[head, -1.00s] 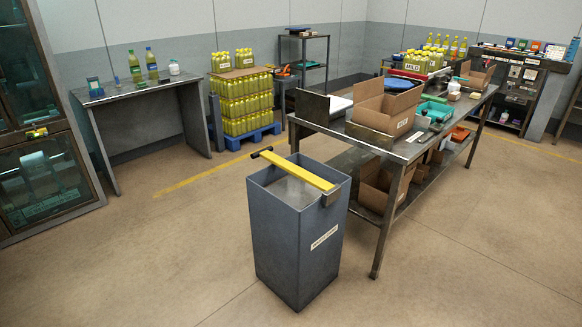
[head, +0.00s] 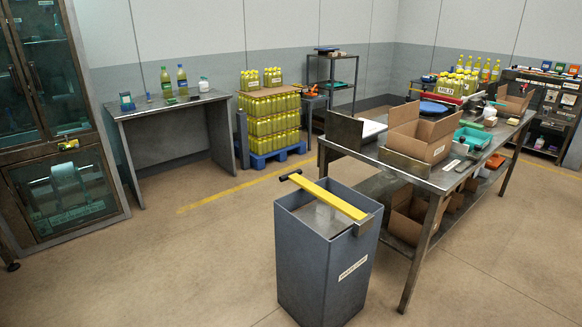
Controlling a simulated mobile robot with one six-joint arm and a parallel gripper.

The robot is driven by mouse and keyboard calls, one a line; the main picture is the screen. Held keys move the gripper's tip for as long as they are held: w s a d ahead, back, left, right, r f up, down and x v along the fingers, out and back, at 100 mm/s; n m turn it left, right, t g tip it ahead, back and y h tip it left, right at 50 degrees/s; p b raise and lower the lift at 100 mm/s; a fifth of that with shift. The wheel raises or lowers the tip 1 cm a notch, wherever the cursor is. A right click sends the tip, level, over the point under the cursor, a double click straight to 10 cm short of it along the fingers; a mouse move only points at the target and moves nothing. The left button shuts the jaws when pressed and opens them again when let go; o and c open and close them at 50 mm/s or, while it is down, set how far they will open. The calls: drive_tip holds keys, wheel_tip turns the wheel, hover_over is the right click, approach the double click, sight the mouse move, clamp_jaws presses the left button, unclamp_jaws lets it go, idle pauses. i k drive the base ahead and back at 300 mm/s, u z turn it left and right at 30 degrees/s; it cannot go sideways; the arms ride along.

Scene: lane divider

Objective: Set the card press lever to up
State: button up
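The card press (head: 325,262) is a tall grey open-topped bin with a white label on its front; the label's words are too small to read for certain. Its lever (head: 334,200) is a yellow bar with a dark grip (head: 290,175) at its far left end. The lever lies about level across the top of the bin, from a metal bracket (head: 363,224) at the right rim to just past the left rim. A pale plate shows inside below it. My gripper is not in view.
A long steel table (head: 428,183) with cardboard boxes stands close behind and right of the press. A grey side table (head: 170,107), a pallet of yellow bottles (head: 270,121) and a glass-door cabinet (head: 62,130) stand further back. The floor left of the press is clear.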

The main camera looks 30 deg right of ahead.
sight(330, 216)
drive_tip(key=u, duration=0.25)
drive_tip(key=i, duration=3.45)
drive_tip(key=z, duration=0.05)
